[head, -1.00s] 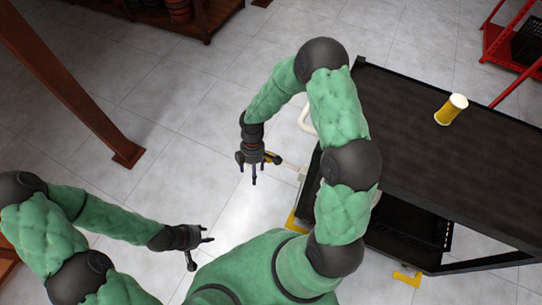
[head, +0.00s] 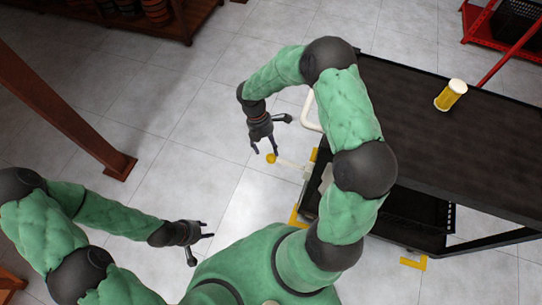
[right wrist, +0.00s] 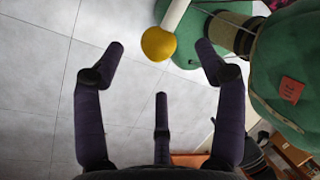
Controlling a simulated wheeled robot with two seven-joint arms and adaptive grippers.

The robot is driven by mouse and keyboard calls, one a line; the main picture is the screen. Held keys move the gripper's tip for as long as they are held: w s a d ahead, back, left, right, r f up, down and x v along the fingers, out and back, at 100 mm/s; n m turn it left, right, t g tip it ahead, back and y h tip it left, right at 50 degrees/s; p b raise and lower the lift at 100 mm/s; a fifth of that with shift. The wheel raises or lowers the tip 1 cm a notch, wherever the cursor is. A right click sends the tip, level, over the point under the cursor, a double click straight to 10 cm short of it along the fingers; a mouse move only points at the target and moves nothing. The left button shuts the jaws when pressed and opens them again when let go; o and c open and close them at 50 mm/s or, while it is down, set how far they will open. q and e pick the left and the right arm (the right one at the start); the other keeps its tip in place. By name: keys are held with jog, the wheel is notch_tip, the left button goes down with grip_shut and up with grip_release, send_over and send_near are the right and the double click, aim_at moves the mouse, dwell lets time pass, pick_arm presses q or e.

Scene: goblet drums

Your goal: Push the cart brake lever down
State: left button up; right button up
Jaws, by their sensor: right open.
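The brake lever is a pale rod (head: 291,165) that sticks out from the cart's near left side and ends in a yellow knob (head: 271,158). My right gripper (head: 265,148) is open, its fingertips close to the knob; whether they touch it I cannot tell. In the right wrist view, the knob (right wrist: 158,43) shows between and just beyond the open fingertips, with the pale rod (right wrist: 176,14) behind it. My left gripper (head: 201,244) is open and empty at lower left, away from the cart. My right arm hides part of the cart's near end.
The cart (head: 420,120) has a dark top with a yellow and white drum (head: 450,95) on it. A white handle (head: 309,112) sits at its left end. A brown post (head: 65,100) stands at left and a red rack (head: 490,30) at upper right.

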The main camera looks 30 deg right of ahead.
aim_at(271, 155)
jog(key=shift+b+x, duration=0.8)
jog(key=shift+x, duration=2)
grip_shut()
